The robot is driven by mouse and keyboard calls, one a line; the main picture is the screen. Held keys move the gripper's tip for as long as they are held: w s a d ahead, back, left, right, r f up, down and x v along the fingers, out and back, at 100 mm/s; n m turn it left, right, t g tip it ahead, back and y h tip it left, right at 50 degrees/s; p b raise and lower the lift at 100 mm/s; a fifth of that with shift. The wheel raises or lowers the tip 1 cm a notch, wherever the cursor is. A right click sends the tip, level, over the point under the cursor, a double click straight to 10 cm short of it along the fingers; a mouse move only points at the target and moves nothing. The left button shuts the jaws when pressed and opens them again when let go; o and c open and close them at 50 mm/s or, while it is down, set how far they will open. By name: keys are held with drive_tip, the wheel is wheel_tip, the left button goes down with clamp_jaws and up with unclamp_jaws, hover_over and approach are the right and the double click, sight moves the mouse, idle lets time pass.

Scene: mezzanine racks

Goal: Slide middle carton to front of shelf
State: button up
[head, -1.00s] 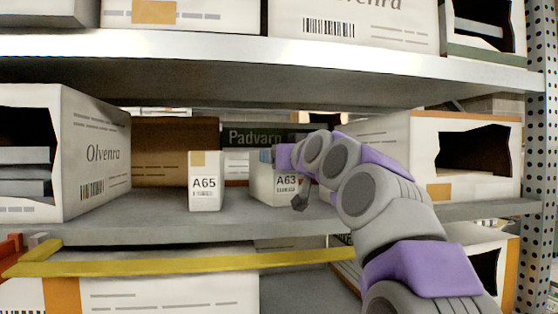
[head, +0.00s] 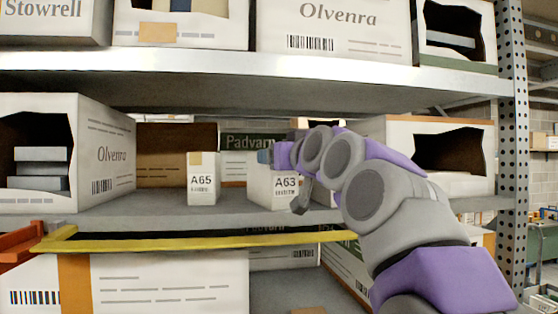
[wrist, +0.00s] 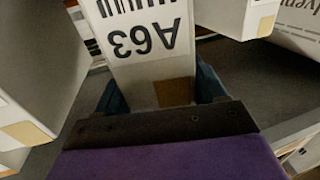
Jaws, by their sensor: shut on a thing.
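The white carton marked A63 (head: 286,187) stands on the middle shelf (head: 150,212), its base close to the front edge. My gripper (wrist: 158,88) is shut on it, with a blue finger on each side of the carton in the wrist view. The A63 label (wrist: 143,35) appears upside down there. In the head view my arm covers part of the carton's right side. A white carton marked A65 (head: 201,180) stands apart to its left, slightly farther back. Another small carton (wrist: 38,70) shows at the left of the wrist view; my arm mostly hides it in the head view.
A large Olvenra box (head: 105,150) stands left and an open-sided box (head: 400,140) right. A Padvarn box (head: 240,142) is behind. The upper shelf (head: 300,65) hangs overhead. A yellow bar (head: 200,243) crosses below the shelf edge.

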drive_tip(key=shift+d, duration=0.2)
drive_tip(key=o, duration=0.9)
drive_tip(key=shift+a, duration=0.15)
drive_tip(key=shift+c, duration=0.2)
drive_tip(key=o, duration=0.5)
drive_tip(key=shift+a, duration=0.35)
drive_tip(key=shift+o, duration=0.2)
drive_tip(key=shift+d, duration=0.1)
drive_tip(key=shift+d, duration=0.15)
drive_tip(key=b+v, duration=0.2)
drive_tip(key=v, duration=1.5)
drive_tip(key=shift+f, duration=0.15)
